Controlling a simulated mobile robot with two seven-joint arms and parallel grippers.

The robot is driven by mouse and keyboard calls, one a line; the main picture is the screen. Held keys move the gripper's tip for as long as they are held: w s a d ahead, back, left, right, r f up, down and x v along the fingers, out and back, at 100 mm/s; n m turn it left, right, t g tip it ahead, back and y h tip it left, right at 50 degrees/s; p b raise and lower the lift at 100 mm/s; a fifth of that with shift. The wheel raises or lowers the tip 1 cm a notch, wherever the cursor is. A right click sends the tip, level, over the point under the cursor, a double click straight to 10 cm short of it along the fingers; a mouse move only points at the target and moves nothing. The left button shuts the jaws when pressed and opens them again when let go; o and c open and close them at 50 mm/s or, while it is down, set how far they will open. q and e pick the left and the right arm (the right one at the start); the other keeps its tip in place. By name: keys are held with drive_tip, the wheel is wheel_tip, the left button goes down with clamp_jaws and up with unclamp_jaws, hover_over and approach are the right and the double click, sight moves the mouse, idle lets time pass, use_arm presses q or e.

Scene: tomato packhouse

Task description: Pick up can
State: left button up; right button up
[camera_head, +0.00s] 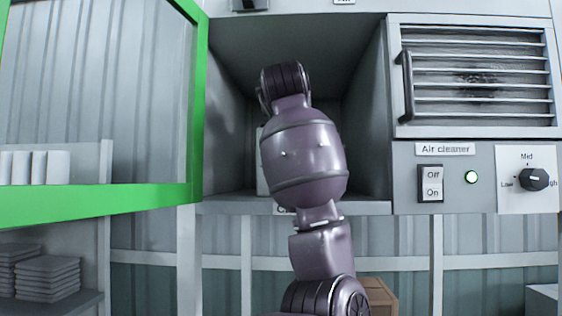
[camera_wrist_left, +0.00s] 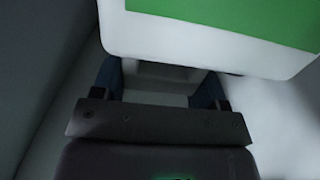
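A white object with a green panel, which looks like the can (camera_wrist_left: 170,38), fills the top of the left wrist view. A pale upright strip (camera_head: 261,165) just left of the arm in the head view may be the same object, mostly hidden behind the arm. My arm reaches up into the open grey compartment (camera_head: 228,130). My left gripper (camera_wrist_left: 158,85) has its two dark fingers apart, with a pale surface showing between them. The white object overlaps the fingertips, and I cannot tell whether they touch it. My right gripper is not seen.
A green-framed door (camera_head: 197,120) stands open at the left of the compartment. On the right are a vented panel (camera_head: 475,75) with a handle, an Off/On switch (camera_head: 431,183) and a knob (camera_head: 534,180). A wooden crate (camera_head: 378,296) is low behind the arm.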

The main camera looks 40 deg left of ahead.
use_arm(q)
drive_tip(key=c, duration=0.9)
drive_tip(key=shift+r, duration=0.1)
clamp_jaws()
